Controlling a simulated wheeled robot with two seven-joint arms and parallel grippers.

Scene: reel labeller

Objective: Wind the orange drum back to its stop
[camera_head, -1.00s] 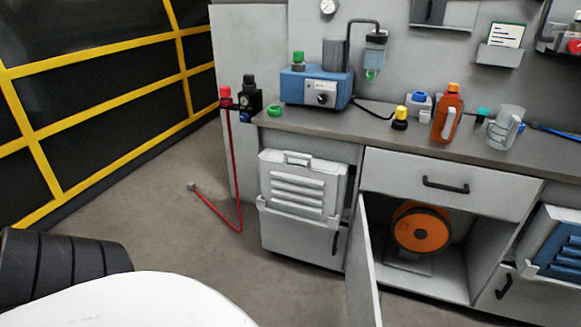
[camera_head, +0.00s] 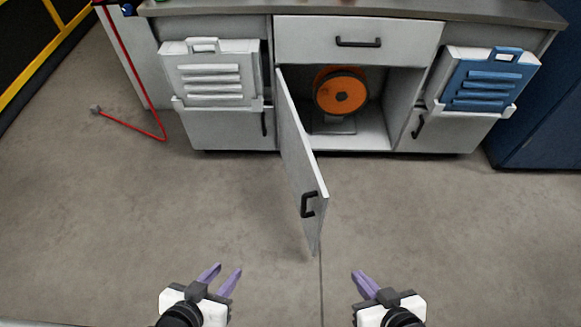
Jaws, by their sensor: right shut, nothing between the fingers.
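The orange drum (camera_head: 328,96) is round with a dark rim and a dark hub, and stands on a grey base (camera_head: 334,125) inside the open cabinet bay under the bench. Its rear is hidden in the bay. My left gripper (camera_head: 220,272) is open and empty, low in the view over the floor, well in front of the bench. My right gripper (camera_head: 357,273) is shut with nothing in it, also low over the floor and to the right of the open door. Both are far from the drum.
The cabinet door (camera_head: 299,160) with a black handle (camera_head: 309,205) swings out towards me, left of the drum. A drawer (camera_head: 390,40) is shut above. White (camera_head: 190,83) and blue (camera_head: 487,95) cases flank the bay. A red hose (camera_head: 121,45) lies left. The near floor (camera_head: 440,215) is clear.

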